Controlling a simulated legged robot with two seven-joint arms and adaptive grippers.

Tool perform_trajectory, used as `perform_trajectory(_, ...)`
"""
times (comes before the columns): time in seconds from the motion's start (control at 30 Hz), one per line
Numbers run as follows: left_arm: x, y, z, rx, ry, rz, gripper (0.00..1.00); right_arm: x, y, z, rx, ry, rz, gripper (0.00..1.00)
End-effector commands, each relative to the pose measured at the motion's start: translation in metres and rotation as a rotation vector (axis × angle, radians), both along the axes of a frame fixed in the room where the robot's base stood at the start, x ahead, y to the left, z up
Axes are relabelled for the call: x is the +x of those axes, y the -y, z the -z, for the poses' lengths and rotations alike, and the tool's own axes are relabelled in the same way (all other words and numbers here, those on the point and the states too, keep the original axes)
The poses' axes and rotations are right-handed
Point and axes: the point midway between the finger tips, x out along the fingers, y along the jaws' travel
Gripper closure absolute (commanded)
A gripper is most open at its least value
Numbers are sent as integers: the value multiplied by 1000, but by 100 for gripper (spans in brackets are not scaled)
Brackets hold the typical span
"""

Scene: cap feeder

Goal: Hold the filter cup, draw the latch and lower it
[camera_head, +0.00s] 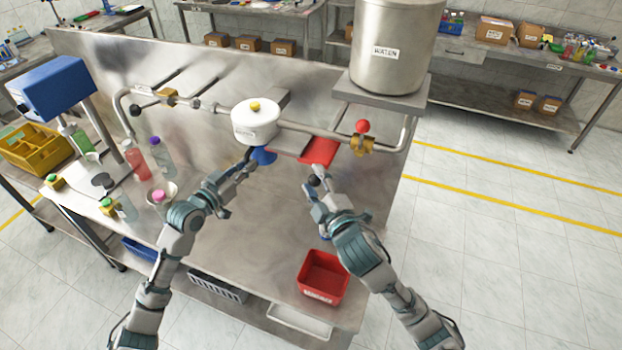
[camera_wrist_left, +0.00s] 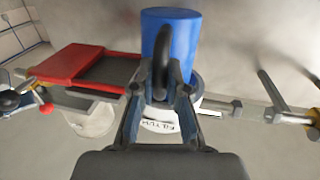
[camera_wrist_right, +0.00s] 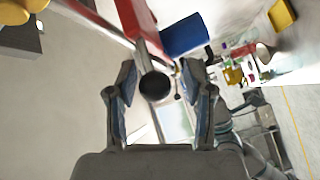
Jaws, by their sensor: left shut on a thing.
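The blue filter cup (camera_head: 263,156) hangs under the white filter housing (camera_head: 256,126) on the pipe. In the left wrist view the blue cup (camera_wrist_left: 178,30) shows its black handle (camera_wrist_left: 165,45). My left gripper (camera_wrist_left: 163,80) is shut on that handle. The red latch (camera_head: 319,152) lies to the right of the cup, and it also shows in the left wrist view (camera_wrist_left: 72,66). In the right wrist view the latch (camera_wrist_right: 138,22) ends in a black knob (camera_wrist_right: 155,87). My right gripper (camera_wrist_right: 157,75) is open, with the knob between its spread fingers and gaps visible on both sides.
A brass valve with a red knob (camera_head: 362,127) sits on the pipe right of the latch. A water tank (camera_head: 392,50) stands above it. A red bin (camera_head: 323,277) lies at the bench front. Bottles (camera_head: 161,155) stand on the left. The bench middle is mostly clear.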

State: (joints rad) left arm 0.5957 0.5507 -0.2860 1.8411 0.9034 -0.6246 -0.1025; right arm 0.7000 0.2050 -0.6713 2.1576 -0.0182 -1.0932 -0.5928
Motion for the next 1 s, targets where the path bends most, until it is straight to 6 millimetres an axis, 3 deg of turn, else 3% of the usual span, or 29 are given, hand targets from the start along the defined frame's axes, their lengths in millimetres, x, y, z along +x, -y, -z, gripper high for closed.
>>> perform_trajectory(0.33, 0, -2, -2, -3, 4, 0, 100, -5, 0, -3, 1, 7, -1, 45)
perform_trajectory(0.7, 0, -2, -2, -3, 3, 0, 100, -59, 26, -2, 0, 7, -1, 45)
perform_trajectory(1.0, 0, -3, -1, -4, 2, 0, 100, -68, 30, -2, 0, 5, 1, 45)
